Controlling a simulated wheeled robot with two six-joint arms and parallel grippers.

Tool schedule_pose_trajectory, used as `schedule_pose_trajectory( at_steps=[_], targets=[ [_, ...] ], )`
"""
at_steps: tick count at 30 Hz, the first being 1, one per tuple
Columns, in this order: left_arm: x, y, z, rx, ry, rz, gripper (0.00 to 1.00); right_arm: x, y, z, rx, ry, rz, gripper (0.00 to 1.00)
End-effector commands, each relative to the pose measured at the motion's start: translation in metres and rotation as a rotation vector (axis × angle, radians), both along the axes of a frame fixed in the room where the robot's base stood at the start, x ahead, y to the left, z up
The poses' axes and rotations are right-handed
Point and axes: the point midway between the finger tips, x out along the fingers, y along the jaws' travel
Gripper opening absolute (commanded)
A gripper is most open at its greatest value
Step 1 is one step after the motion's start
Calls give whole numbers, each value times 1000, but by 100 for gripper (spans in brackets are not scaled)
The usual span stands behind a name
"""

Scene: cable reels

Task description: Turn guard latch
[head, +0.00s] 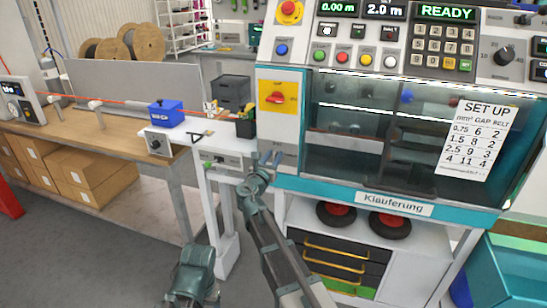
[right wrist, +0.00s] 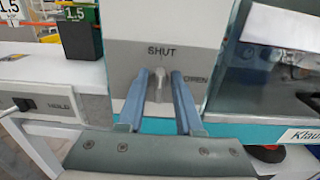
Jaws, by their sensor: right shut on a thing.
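The guard latch (right wrist: 155,84) is a small pale lever on a grey plate marked SHUT above and OPEN to the right. It stands about upright, under the word SHUT. My right gripper's blue fingers (right wrist: 160,98) are shut on the latch, one on each side of it. In the head view the right gripper (head: 271,159) is at the lower left corner of the machine front and hides the latch.
The machine's clear guard window (head: 385,120) with a SET UP sheet (head: 477,140) is right of the gripper. A yellow plate with a red knob (head: 277,97) is above it. A white stand (head: 222,205) and a workbench with a blue box (head: 165,113) are left.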

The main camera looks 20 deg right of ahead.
Motion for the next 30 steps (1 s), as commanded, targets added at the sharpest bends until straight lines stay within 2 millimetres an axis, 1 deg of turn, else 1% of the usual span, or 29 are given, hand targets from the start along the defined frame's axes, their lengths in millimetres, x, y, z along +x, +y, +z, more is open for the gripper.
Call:
schedule_pose_trajectory(
  at_steps=[5, 11, 30],
  targets=[
    [0, 0, 0, 0, 0, 0, 75, -1, 0, 0, 32, -22, 0, 0],
    [0, 0, 0, 0, 0, 0, 75, -1, -1, 0, 132, -89, 0, 0],
    [0, 0, -4, 0, 0, 0, 75, -5, -6, -4, 629, -425, 0, 0]
  ],
)
